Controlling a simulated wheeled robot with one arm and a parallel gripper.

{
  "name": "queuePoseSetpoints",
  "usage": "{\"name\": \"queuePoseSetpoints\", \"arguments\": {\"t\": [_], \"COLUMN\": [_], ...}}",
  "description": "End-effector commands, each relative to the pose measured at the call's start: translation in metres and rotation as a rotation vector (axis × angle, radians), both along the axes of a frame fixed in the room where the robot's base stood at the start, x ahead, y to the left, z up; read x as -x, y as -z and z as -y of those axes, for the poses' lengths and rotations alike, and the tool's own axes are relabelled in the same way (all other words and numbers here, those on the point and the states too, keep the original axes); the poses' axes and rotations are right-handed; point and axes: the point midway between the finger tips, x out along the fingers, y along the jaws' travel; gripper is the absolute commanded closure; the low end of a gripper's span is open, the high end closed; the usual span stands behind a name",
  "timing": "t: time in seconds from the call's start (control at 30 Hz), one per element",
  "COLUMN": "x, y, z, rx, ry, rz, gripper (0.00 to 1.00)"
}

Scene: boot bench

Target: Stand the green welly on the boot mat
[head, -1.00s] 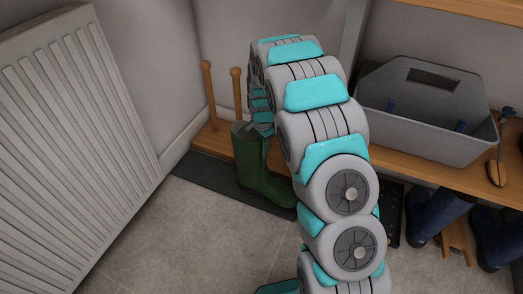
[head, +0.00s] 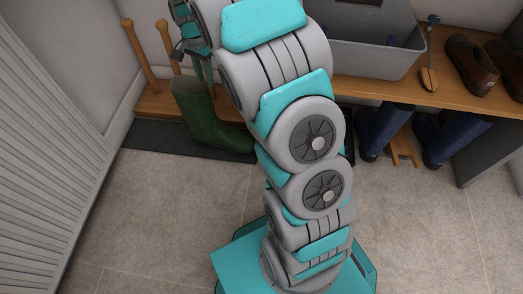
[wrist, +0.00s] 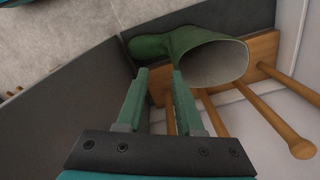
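The green welly (head: 205,118) stands upright on the dark boot mat (head: 148,136), against the front of the low wooden rack. Its open top faces up, and the wrist view shows the pale inside of its shaft (wrist: 213,62). My gripper (head: 192,66) is just above the top of the welly in the head view. In the wrist view my gripper (wrist: 160,73) has its two fingers apart with nothing between them. The welly lies beyond the fingertips there; whether the right tip touches its rim I cannot tell. My arm hides part of the mat's right side.
Two wooden pegs (head: 138,55) rise from the rack behind the welly. A wooden bench (head: 385,90) holds a grey caddy (head: 365,55), a brush (head: 430,60) and brown shoes (head: 470,65). A radiator (head: 50,150) is at left; floor in front is clear.

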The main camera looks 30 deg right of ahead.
Motion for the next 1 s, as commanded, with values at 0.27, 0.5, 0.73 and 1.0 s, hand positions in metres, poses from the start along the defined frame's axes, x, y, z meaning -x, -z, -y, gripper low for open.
{"name": "queuePoseSetpoints", "arguments": {"t": [0.27,0.5,0.73,1.0], "x": [0.1,0.192,0.283,0.373], "y": [-0.056,-0.085,-0.097,-0.093], "z": [0.004,0.002,-0.001,-0.004], "rx": [0.007,-0.007,-0.031,-0.061], "ry": [-0.246,-0.476,-0.711,-0.959], "rz": [-0.04,-0.072,-0.107,-0.134], "gripper": [0.64,0.64,0.64,0.64]}}
